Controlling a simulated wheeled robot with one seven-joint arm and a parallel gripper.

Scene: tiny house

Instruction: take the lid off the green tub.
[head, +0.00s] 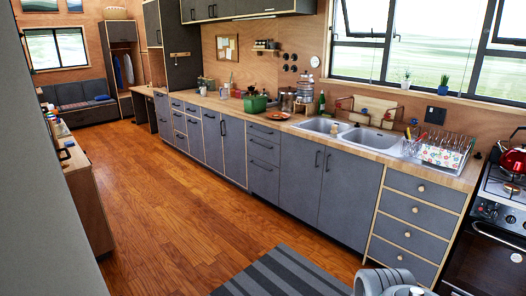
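The green tub (256,104) stands on the wooden counter (222,103), at the far part of the run left of the sink. It is small in the head view, and I cannot make out whether a separate lid sits on it. Part of my own arm shows at the bottom edge, right of centre. My gripper is not in view.
An orange plate (278,116) and a green bottle (321,103) stand right of the tub, with glass jars (288,100) between. A double sink (330,127) and dish rack (440,151) are nearer. A red kettle (514,159) sits on the stove. The wooden floor (185,200) is clear beside a striped rug (282,274).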

